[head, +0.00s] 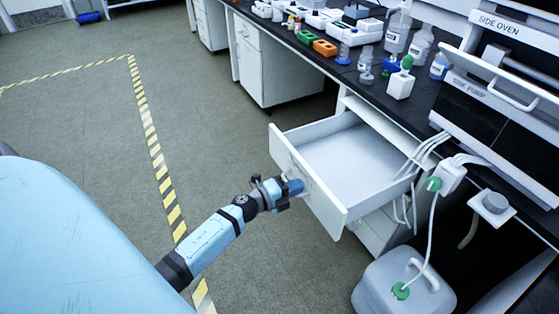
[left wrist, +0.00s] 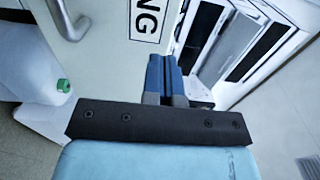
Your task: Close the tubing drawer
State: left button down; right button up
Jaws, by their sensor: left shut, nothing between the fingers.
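The tubing drawer (head: 345,160) is white and stands pulled out from under the black bench, its inside looking empty. My left gripper (head: 297,187) is shut and empty, with its blue fingertips at the drawer's front panel (head: 307,181). In the left wrist view the blue fingers (left wrist: 164,75) are together in front of the white panel (left wrist: 105,60). That panel carries a metal handle (left wrist: 68,22) and a label (left wrist: 147,18) of which only "NG" shows. I cannot tell whether the fingertips touch the panel. My right gripper is not in view.
White tubes (head: 413,155) hang beside the drawer's right side. A jug with green caps (head: 385,290) stands on the floor at the lower right. Bottles and racks crowd the black bench (head: 345,84). Open floor (head: 215,130) lies left of the drawer, with striped tape.

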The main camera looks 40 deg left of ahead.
aim_at(312, 180)
pick_arm(q)
jog(key=x, duration=0.2)
jog(key=shift+w+d, duration=0.1)
jog(key=shift+w, duration=0.4)
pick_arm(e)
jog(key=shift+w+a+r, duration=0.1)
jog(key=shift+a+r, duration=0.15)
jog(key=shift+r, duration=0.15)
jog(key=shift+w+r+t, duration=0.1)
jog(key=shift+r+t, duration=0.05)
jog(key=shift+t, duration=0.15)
